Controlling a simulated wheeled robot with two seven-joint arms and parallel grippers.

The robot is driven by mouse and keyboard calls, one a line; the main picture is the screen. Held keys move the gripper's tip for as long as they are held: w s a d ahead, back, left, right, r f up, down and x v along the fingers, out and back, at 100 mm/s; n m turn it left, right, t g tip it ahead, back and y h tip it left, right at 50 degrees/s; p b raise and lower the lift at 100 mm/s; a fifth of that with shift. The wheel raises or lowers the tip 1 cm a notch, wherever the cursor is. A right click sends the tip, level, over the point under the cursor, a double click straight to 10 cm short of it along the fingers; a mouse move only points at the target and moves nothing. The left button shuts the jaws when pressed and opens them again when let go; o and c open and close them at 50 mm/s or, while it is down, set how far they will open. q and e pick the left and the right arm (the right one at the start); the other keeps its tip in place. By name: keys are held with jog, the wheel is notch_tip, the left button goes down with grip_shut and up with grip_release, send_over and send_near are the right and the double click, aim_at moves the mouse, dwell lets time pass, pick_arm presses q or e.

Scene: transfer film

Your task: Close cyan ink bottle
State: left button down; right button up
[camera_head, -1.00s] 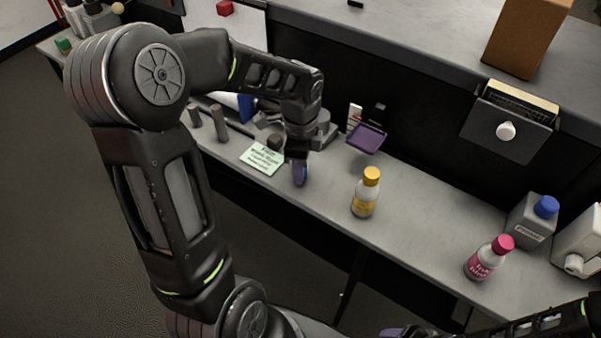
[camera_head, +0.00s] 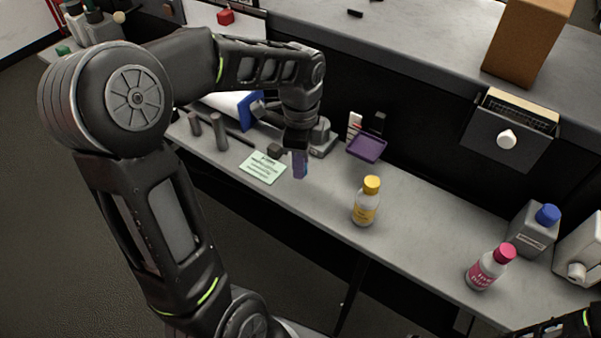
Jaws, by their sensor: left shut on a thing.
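My left gripper (camera_head: 299,166) reaches down over the bench beside a pale green note. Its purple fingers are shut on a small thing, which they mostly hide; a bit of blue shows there. I cannot make out a cyan ink bottle or its cap for certain; the arm and fingers may cover them. A yellow-capped bottle (camera_head: 366,203) stands upright to the right of the gripper, apart from it. A pink-capped bottle (camera_head: 488,268) stands further right. My right gripper is out of view; only a part of that arm shows at the lower right corner.
The green note (camera_head: 263,168) lies on the bench (camera_head: 325,205). A purple tray (camera_head: 367,148) is behind the gripper. Grey cylinders (camera_head: 220,132) stand left. A blue-capped container (camera_head: 533,229) is at the right. A card drawer (camera_head: 508,132) juts out above the bench.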

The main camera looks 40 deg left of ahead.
pick_arm(q)
notch_tip(320, 180, up, 5)
jog(key=shift+f, duration=0.1)
dwell(0.7)
